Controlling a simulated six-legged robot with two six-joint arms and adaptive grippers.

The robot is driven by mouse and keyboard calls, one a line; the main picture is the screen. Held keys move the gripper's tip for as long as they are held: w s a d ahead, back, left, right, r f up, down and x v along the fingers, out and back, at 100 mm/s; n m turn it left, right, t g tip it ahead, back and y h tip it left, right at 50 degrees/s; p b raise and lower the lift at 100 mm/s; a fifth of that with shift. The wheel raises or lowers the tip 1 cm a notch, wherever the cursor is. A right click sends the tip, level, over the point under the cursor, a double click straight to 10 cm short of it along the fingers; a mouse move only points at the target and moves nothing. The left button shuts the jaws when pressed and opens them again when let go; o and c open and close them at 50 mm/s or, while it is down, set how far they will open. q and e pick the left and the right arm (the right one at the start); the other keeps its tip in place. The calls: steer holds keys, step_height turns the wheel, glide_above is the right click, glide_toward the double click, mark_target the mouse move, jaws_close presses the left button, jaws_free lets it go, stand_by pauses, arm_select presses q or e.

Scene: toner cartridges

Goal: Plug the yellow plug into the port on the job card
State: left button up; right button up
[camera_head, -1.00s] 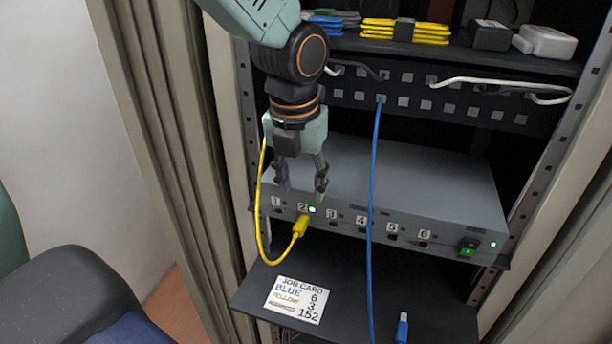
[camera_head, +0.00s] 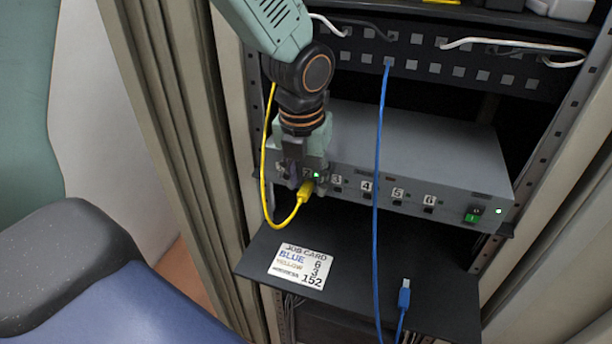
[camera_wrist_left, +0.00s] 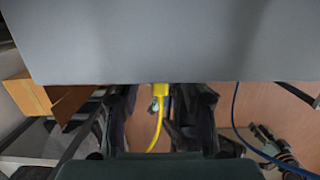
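The yellow plug (camera_head: 305,191) is at port 2 on the front of the grey switch box (camera_head: 420,150), with its yellow cable (camera_head: 264,170) looping down at the left. My left gripper (camera_head: 307,180) is right at the plug, pointing down. In the left wrist view the yellow plug (camera_wrist_left: 160,91) shows between the fingers (camera_wrist_left: 160,105), with a gap on each side, so the gripper is open. The job card (camera_head: 301,266) reads blue 6, yellow 3, and 152 below. Port 3 (camera_head: 337,189) is just right of the gripper and looks empty. My right gripper is not in view.
A blue cable (camera_head: 377,170) hangs in front of the box, near port 4. A blue plug (camera_head: 404,296) lies on the black shelf (camera_head: 350,240) below. A green switch (camera_head: 472,217) is at the box's right end. Rack posts stand at both sides.

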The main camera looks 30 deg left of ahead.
arm_select(q)
steer(key=shift+w, duration=0.1)
jaws_close()
steer(key=c, duration=0.6)
jaws_free()
jaws_close()
steer(key=shift+s+d, duration=0.15)
steer(key=shift+s, duration=0.3)
steer(key=shift+s+p, duration=0.3)
steer(key=shift+s+d+p, duration=0.15)
steer(key=shift+s+p, duration=0.05)
steer(key=shift+s, duration=0.3)
steer(key=shift+s+d+p, duration=0.15)
steer(key=shift+s, duration=0.35)
steer(key=shift+s, duration=0.1)
